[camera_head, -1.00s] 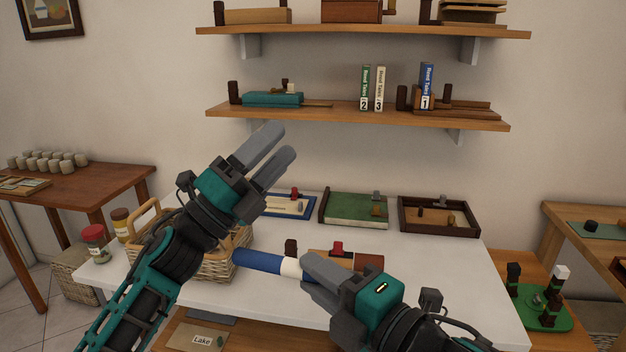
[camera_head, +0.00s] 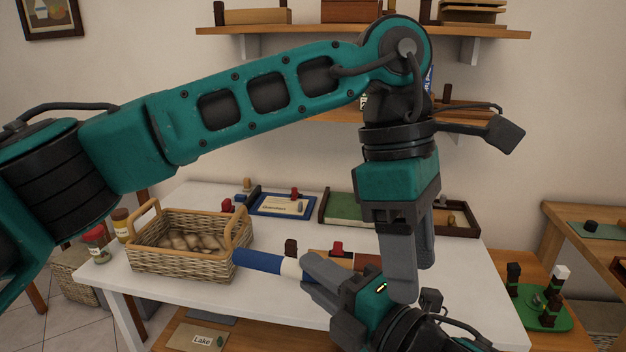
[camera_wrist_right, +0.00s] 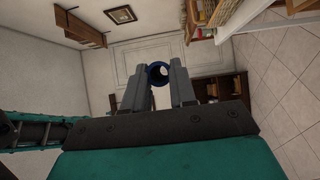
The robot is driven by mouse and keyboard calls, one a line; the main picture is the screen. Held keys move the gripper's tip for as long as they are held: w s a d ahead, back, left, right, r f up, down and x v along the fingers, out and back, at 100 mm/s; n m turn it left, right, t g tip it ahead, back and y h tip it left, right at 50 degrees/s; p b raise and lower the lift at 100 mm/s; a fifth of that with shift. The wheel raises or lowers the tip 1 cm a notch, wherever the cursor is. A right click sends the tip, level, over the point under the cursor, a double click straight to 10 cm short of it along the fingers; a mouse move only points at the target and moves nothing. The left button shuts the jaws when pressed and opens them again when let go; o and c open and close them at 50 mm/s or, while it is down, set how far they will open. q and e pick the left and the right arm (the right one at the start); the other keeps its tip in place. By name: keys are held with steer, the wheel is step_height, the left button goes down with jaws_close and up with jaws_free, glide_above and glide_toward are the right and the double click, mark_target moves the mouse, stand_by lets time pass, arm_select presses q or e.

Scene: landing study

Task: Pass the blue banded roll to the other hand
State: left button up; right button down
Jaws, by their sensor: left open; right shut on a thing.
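The blue banded roll (camera_head: 262,262) is a blue tube with a white band. It lies nearly level above the white table, pointing left out of my right gripper (camera_head: 312,277). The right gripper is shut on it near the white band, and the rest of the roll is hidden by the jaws. In the right wrist view the roll's round blue end (camera_wrist_right: 158,74) shows between the fingers. My left gripper (camera_head: 414,280) is open and empty, pointing down. In the head view it overlaps my right gripper's body, to the right of the roll; the gap in depth is hard to judge.
A wicker basket (camera_head: 190,268) with brown items stands on the white table (camera_head: 225,306). Jars (camera_head: 97,244), a blue tray (camera_head: 283,212), a green box (camera_head: 345,206) and a dark tray (camera_head: 466,231) are around it. Wall shelves (camera_head: 280,29) hang behind my left arm.

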mark_target(280, 257)
arm_select(q)
steer(key=w+a+r+n+t+y, duration=0.35)
steer(key=w+a+r+y, duration=0.2)
steer(key=w+a, duration=0.3)
steer(key=shift+m+t+y, duration=0.25)
steer(key=shift+m+t, duration=0.1)
steer(key=x, duration=1.3)
steer(key=shift+s+a+r, duration=0.1)
steer(key=shift+s+a, duration=0.2)
steer(key=shift+s, duration=0.1)
steer(key=shift+c, duration=0.5)
steer(key=c, duration=0.9)
jaws_close()
arm_select(e)
steer(key=c, duration=0.8)
jaws_free()
steer(key=shift+s, duration=0.1)
